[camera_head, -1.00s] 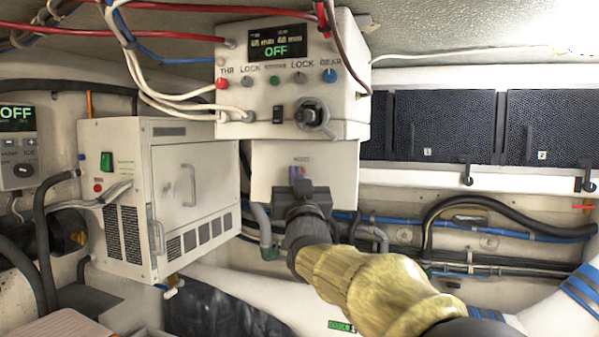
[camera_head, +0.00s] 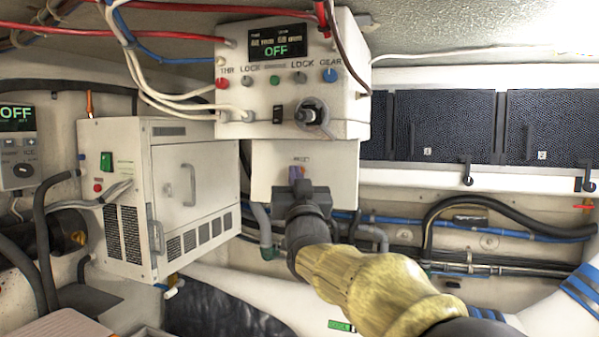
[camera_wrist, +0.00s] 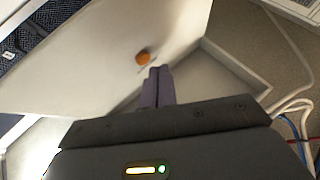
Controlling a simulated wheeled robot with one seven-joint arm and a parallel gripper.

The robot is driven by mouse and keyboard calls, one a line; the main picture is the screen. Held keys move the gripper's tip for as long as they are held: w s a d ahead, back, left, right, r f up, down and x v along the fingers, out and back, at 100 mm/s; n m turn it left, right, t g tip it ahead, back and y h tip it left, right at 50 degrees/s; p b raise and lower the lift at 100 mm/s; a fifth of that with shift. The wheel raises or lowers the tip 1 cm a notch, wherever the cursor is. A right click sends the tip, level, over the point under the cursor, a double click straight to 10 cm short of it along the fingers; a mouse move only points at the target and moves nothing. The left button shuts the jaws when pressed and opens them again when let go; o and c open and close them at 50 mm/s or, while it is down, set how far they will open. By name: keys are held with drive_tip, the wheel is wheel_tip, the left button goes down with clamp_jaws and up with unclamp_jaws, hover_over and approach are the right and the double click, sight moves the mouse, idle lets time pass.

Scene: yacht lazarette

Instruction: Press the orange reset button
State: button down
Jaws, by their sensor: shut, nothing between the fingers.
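The orange reset button (camera_wrist: 143,57) shows in the wrist view on a pale panel. In the head view this panel (camera_head: 340,180) is the lower white box face, with a small label above my fingers; the button itself is hidden there. My gripper (camera_wrist: 159,70) is shut and empty, its two purple fingers side by side. In the wrist view the fingertips lie just below and right of the button, with a small gap in the picture; whether they touch the panel I cannot tell. In the head view my gripper (camera_head: 297,172) is in front of the panel.
Above is a control box (camera_head: 290,90) with an OFF display, knobs and a key-like switch. A white vented cabinet (camera_head: 190,170) stands left. Red, blue and white cables hang across the upper left. Dark panels (camera_head: 440,125) and hoses are at the right.

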drive_tip(key=shift+w+d, duration=0.1)
idle(0.7)
drive_tip(key=shift+w, duration=0.25)
drive_tip(key=shift+w+d+b, duration=0.25)
drive_tip(key=shift+w+b, duration=0.05)
drive_tip(key=shift+w, duration=0.25)
idle(1.1)
drive_tip(key=shift+s+f, duration=0.1)
drive_tip(key=shift+s+a+b, duration=0.3)
drive_tip(key=shift+s+b, duration=0.3)
drive_tip(key=shift+s, duration=0.25)
drive_tip(key=s, duration=0.1)
drive_tip(key=s+a+b, duration=0.1)
drive_tip(key=s, duration=0.1)
drive_tip(key=s+b, duration=0.1)
drive_tip(key=shift+s+a+r, duration=0.35)
drive_tip(key=shift+a+r, duration=0.05)
